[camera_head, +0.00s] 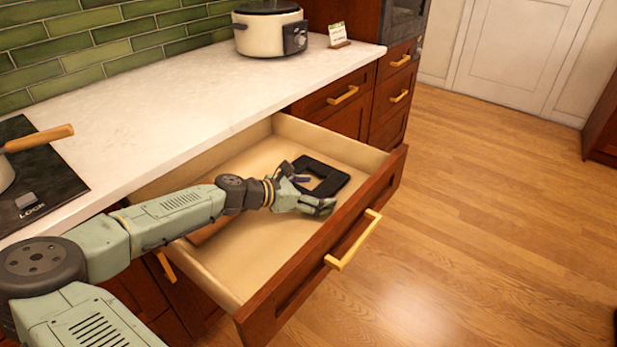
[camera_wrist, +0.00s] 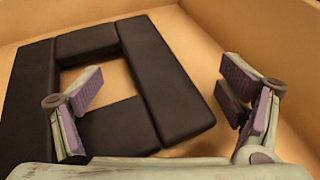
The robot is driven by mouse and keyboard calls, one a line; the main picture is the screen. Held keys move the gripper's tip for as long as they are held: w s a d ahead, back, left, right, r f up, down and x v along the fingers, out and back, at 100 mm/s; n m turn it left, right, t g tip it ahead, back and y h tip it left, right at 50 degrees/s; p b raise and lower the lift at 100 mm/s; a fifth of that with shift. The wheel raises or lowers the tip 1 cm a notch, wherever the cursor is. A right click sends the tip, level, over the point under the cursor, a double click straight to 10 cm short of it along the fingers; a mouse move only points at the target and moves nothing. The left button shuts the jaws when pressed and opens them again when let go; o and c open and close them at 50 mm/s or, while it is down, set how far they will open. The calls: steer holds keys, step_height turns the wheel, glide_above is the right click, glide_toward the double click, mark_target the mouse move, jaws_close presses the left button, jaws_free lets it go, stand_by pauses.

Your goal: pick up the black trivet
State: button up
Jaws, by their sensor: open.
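The black trivet (camera_head: 334,179) is a flat square frame with a square hole in its middle. It lies in the open drawer (camera_head: 237,285), toward the drawer's right end in the head view. In the wrist view the trivet (camera_wrist: 168,84) fills the left and middle, with the drawer floor showing through its hole. My gripper (camera_head: 318,195) is inside the drawer, close beside the trivet, and partly hides its near side. In the wrist view my gripper (camera_wrist: 165,88) is open, the left finger over the trivet and the right finger beyond its right edge. Nothing is held.
The white counter (camera_head: 190,95) overhangs behind the drawer. A brown item (camera_head: 205,232) lies in the drawer's left part, mostly hidden by my arm. The drawer walls and front, with a gold handle (camera_head: 353,241), surround the gripper. The wooden floor (camera_head: 480,230) is clear.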

steer(key=shift+s+f, duration=0.1)
steer(key=shift+f, duration=0.05)
jaws_close()
stand_by(1.1)
